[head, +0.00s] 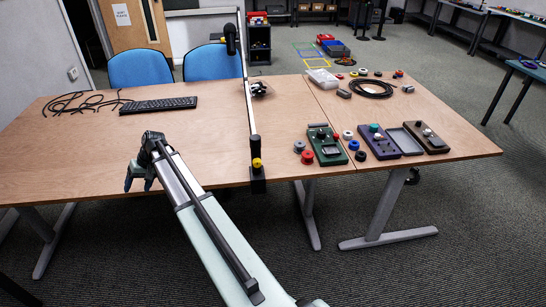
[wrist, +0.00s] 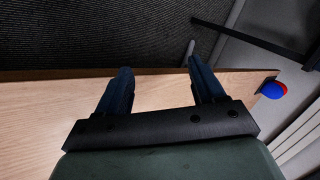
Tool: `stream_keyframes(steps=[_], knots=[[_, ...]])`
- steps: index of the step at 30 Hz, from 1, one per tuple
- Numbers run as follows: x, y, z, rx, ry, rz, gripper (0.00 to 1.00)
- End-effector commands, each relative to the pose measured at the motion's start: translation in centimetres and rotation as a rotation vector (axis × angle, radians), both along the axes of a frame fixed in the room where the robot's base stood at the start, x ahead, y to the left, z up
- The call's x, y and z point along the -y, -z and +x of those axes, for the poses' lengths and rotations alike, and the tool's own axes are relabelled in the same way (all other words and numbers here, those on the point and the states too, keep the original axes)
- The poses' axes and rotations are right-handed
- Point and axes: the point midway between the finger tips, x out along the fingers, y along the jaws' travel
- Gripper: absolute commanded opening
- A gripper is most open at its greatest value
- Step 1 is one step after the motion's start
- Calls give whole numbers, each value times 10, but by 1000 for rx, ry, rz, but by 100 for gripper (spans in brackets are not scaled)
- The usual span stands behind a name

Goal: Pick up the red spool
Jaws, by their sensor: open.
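The red spool cannot be made out for certain in the wrist view.
White, blue and black spools stand right of the red one, beside several device trays (head: 326,146). A keyboard (head: 158,104) and loose cables (head: 80,104) lie behind my gripper.

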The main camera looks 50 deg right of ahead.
Motion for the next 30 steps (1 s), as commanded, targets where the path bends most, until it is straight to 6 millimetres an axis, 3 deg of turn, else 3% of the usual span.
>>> stream_keyframes(steps=[1,5,14,18,22,26,30], knots=[[24,-22,9,30,4,-9,68],[89,-70,11,97,-11,-57,68],[240,-146,-34,179,-72,-219,68],[307,-172,-71,185,-99,-299,68],[365,-185,-114,164,-123,-369,68],[419,-184,-167,111,-145,-430,68],[471,-168,-233,22,-167,-478,68]])
